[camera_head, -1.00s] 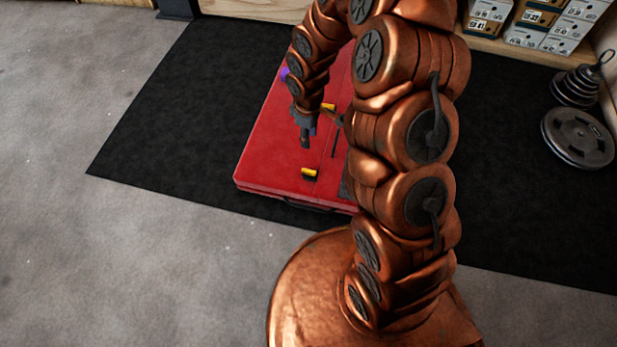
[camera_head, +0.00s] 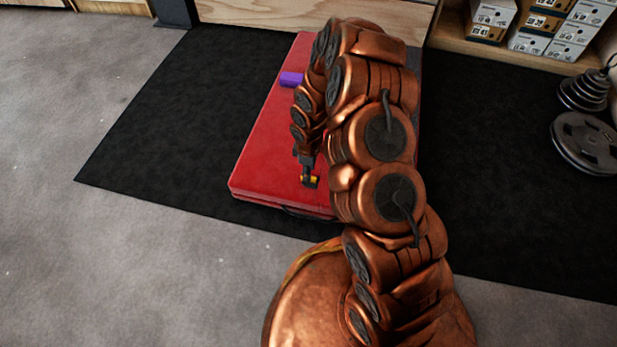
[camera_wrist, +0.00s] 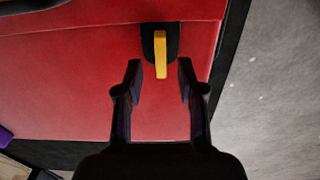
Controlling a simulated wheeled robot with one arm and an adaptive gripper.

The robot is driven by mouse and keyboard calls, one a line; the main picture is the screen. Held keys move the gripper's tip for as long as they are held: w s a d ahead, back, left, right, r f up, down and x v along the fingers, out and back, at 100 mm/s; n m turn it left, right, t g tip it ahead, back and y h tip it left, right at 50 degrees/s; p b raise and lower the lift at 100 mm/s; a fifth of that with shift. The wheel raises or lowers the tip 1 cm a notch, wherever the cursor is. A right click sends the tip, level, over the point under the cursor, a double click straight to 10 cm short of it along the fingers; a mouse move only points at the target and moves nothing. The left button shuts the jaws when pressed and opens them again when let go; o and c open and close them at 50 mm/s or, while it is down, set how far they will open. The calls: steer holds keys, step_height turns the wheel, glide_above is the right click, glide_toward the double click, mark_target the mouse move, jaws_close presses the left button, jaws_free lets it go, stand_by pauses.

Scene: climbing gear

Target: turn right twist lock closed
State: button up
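A red case (camera_head: 262,160) lies flat on the black mat. A yellow twist lock (camera_wrist: 160,52) on a black base sits near the case's edge in the wrist view. The same lock (camera_head: 313,181) shows in the head view, partly covered by my gripper. My gripper (camera_wrist: 158,68) is open, with one finger on each side of the lock's lower end and visible gaps to it. In the head view my gripper (camera_head: 308,172) is low over the near end of the case. My arm hides the right part of the case and any other locks there.
A purple object (camera_head: 291,79) lies on the far left of the case. Weight plates (camera_head: 585,143) stand on the mat at the right. Shoe boxes (camera_head: 545,28) fill a shelf at the back right. The mat (camera_head: 170,130) left of the case is clear.

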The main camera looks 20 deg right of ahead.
step_height(320, 180, down, 3)
steer(key=shift+f+b, duration=0.15)
steer(key=shift+b, duration=0.3)
jaws_close()
